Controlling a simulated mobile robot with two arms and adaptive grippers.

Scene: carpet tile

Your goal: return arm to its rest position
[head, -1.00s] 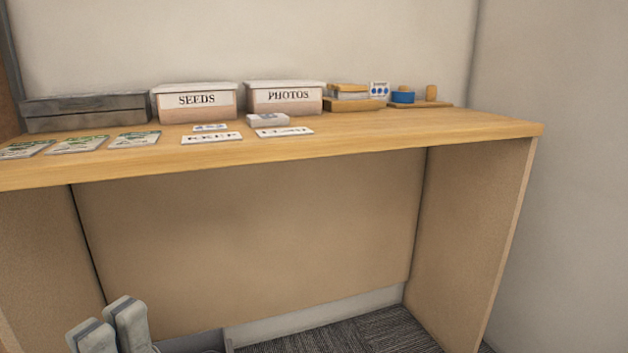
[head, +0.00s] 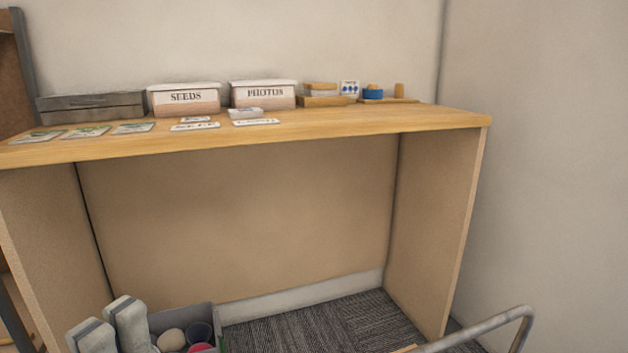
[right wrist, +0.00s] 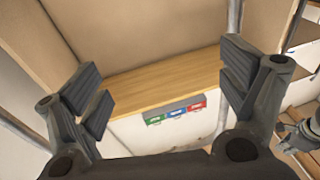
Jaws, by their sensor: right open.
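My left gripper (head: 108,325) shows at the bottom left of the head view, its grey fingertips raised in front of the desk. Whether its fingers are open or shut is unclear at this angle. My right gripper (right wrist: 165,78) is open in the right wrist view, its dark fingers wide apart with nothing between them. Beyond them is a wooden top with a white front and a small strip of green, blue and red labels (right wrist: 175,112). The right gripper does not show in the head view.
A wooden desk (head: 330,130) stands against the wall, holding a SEEDS box (head: 185,100), a PHOTOS box (head: 262,95), a grey case (head: 90,107) and several cards. A grey bin (head: 208,318) with round items is on the floor. A metal rail (head: 490,325) is at lower right.

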